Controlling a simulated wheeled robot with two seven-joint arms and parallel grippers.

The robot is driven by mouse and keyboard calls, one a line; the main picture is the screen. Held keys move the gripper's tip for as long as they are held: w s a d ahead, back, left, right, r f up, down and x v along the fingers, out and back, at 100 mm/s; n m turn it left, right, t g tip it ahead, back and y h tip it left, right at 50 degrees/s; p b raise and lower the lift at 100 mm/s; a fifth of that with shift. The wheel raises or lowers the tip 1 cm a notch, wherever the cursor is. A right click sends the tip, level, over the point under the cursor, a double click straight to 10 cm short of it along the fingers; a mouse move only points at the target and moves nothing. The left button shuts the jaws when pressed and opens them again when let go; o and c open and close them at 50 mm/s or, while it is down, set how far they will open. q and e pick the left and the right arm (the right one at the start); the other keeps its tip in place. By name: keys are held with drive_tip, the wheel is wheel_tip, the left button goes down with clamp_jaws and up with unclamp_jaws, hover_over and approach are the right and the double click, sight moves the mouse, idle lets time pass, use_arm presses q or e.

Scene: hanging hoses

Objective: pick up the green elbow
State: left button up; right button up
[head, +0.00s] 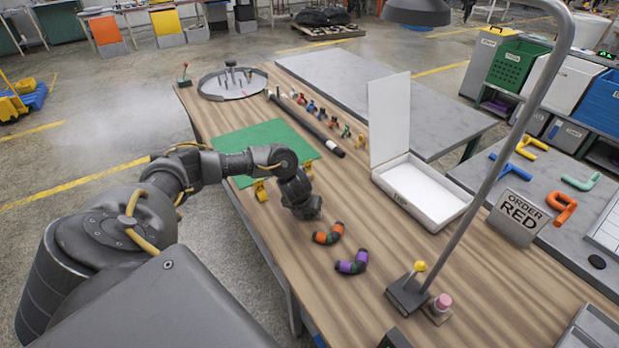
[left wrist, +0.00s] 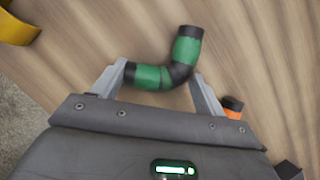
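The green elbow (left wrist: 152,75), a bent hose piece with green bands and black ends, lies on the wood-grain table in the left wrist view. My left gripper (left wrist: 158,88) has its two grey fingers spread on either side of the elbow's near part. The left finger is very close to one black end; I cannot tell whether it touches. The other end extends past the fingertips. In the head view my left gripper (head: 305,210) points down over the table and hides the green elbow. My right gripper is not in view.
An orange elbow (head: 328,233) and a purple elbow (head: 352,262) lie close by on the near side. Yellow pieces (head: 260,190) stand by the green mat (head: 250,140). A white box (head: 425,185) and a lamp pole (head: 500,150) stand to the right.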

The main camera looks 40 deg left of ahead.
use_arm(q)
drive_tip(key=c, duration=0.4)
drive_tip(key=shift+c, duration=0.2)
drive_tip(key=shift+r, duration=0.55)
drive_tip(key=s+a+r, duration=0.2)
drive_tip(key=s+r, duration=1)
drive_tip(key=s, duration=0.2)
